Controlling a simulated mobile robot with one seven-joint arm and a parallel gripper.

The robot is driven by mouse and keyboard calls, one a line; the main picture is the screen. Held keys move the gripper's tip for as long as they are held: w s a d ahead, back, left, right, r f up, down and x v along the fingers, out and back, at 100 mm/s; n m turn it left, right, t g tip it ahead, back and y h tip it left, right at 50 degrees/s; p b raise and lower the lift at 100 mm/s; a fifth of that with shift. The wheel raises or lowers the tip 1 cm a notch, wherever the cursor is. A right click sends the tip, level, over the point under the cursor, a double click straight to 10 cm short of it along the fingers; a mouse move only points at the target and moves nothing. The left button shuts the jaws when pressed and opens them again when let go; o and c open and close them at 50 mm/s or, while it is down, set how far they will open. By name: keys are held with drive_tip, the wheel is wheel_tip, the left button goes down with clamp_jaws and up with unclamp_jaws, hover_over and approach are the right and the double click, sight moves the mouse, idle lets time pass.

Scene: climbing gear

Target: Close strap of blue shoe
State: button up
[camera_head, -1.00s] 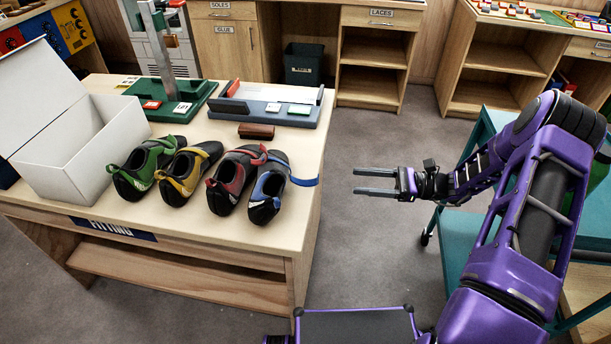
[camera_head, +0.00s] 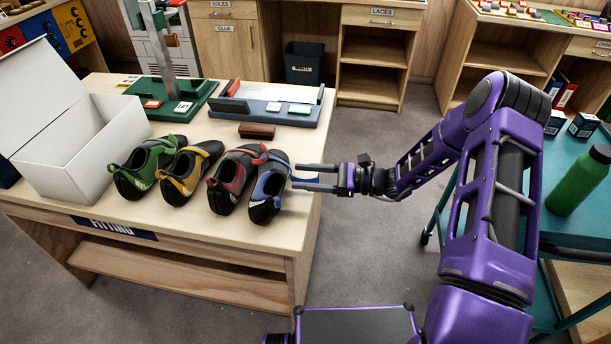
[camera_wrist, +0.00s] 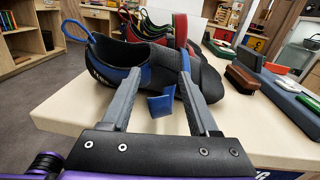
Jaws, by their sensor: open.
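The blue shoe (camera_head: 268,194), black and blue, stands at the right end of a row of shoes on the table. Its blue strap (camera_head: 304,180) sticks out to the right, unfastened. My gripper (camera_head: 295,176) is open at the table's right edge, its fingertips close to the shoe's side. In the wrist view the strap's free end (camera_wrist: 160,104) lies between the two spread fingers (camera_wrist: 160,72), with gaps to both sides. The shoe (camera_wrist: 110,72) fills the view behind the fingers. Whether a fingertip touches the shoe is unclear.
Red (camera_head: 232,180), yellow (camera_head: 188,172) and green (camera_head: 146,168) shoes stand to the left, the red one close beside the blue shoe. A brown brush (camera_head: 257,131) and a grey-blue tray (camera_head: 265,115) lie behind. An open white box (camera_head: 75,150) stands at the left.

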clamp_jaws()
idle(1.4)
